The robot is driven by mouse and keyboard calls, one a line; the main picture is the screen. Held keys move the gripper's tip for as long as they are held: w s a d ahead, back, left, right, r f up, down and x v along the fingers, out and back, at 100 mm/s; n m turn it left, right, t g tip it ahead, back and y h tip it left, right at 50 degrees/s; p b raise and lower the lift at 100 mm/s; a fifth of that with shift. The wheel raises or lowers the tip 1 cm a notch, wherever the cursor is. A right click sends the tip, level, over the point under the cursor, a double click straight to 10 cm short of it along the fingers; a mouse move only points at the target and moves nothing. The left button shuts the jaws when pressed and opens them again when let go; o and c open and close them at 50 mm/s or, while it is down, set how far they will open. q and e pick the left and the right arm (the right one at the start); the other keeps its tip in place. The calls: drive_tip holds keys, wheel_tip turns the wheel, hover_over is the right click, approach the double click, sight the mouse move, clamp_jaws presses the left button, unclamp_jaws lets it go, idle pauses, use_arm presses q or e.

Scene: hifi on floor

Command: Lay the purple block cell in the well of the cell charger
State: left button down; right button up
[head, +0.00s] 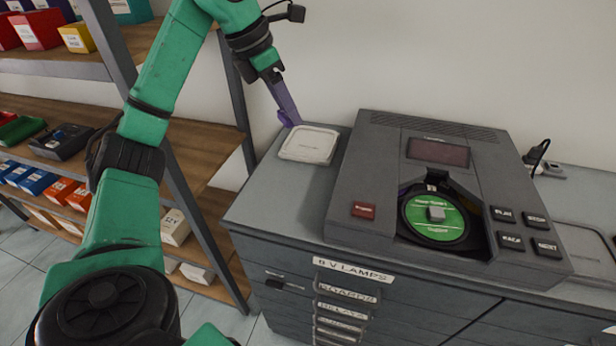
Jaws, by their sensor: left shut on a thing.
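My left gripper (277,82) reaches down from the top, in front of the wall, at the back left of the cabinet. It is shut on a narrow purple piece, which I take for the purple block cell (287,106). The piece slants down to just above or beside the rear left corner of a pale square tray (310,145); I cannot tell whether they touch. A dark device with a small blue part, perhaps the cell charger (62,141), sits on the middle shelf at the left. Its well cannot be made out. My right gripper is out of view.
A large grey hi-fi player (375,160) with a green disc (436,217) stands on the grey cabinet (262,205). A shelf rack with coloured boxes (38,30) fills the left, its upright (185,165) beside the cabinet. A wall socket (548,168) is at the right.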

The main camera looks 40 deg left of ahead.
use_arm(q)
wheel_tip(320, 180, down, 2)
drive_tip(key=shift+s+f+b, duration=0.1)
drive_tip(key=shift+f+b, duration=0.05)
drive_tip(key=shift+b, duration=0.25)
drive_tip(key=s+f+b, duration=0.3)
drive_tip(key=s+f, duration=0.1)
drive_tip(key=f, duration=0.3)
drive_tip(key=b, duration=0.2)
hover_over(291, 194)
drive_tip(key=s, duration=0.1)
drive_tip(key=f, duration=0.5)
drive_tip(key=shift+s+a+f, duration=0.1)
drive_tip(key=shift+s+a, duration=0.1)
drive_tip(key=shift+a, duration=0.2)
wheel_tip(291, 194, down, 4)
drive_tip(key=shift+w+f+b, duration=0.1)
drive_tip(key=shift+b, duration=0.2)
drive_tip(key=shift+d, duration=0.1)
drive_tip(key=shift+f, duration=0.2)
drive_tip(key=shift+c, duration=1)
unclamp_jaws()
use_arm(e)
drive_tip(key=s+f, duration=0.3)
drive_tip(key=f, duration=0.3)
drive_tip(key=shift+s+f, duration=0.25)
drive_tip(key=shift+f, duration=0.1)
